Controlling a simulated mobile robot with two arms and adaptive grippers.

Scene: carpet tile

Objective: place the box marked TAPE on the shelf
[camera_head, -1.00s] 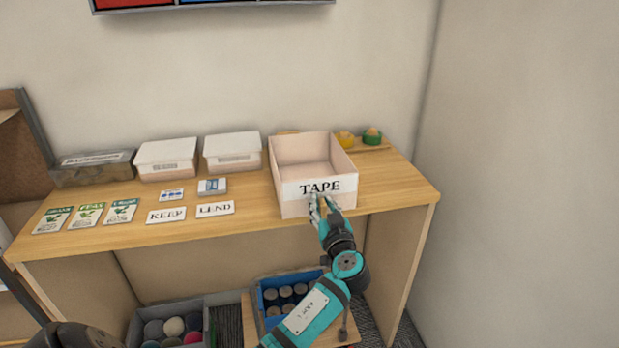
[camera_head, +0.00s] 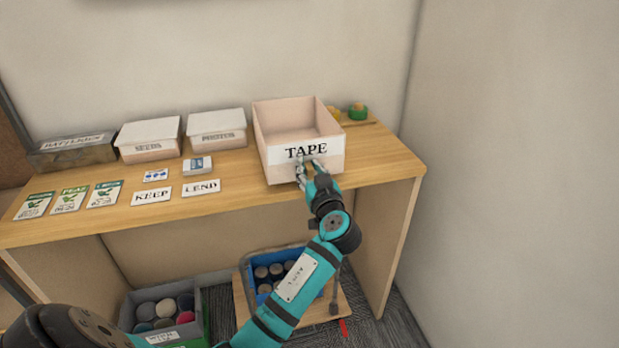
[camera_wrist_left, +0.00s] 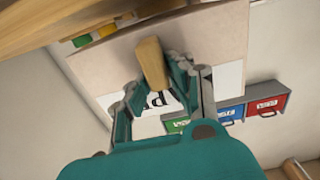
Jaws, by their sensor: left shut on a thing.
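The pale open-topped box marked TAPE (camera_head: 306,152) is over the front right part of the wooden shelf top (camera_head: 225,205), upright and seemingly empty. My left gripper (camera_head: 307,173) is shut on its front wall, by the label. In the left wrist view, the fingers (camera_wrist_left: 158,95) close around a small wooden piece (camera_wrist_left: 152,64) at the box's front (camera_wrist_left: 200,55), and part of the lettering shows beside them. I cannot tell whether the box's base touches the shelf top. My right gripper is out of view.
Lidded boxes marked PHOTOS (camera_head: 216,128) and SEEDS (camera_head: 150,139) stand left of the box. KEEP (camera_head: 152,197) and LEND (camera_head: 201,188) cards lie in front. Green tape (camera_head: 358,111) sits behind right. A blue crate (camera_head: 285,272) is below. A wall (camera_head: 510,170) bounds the right.

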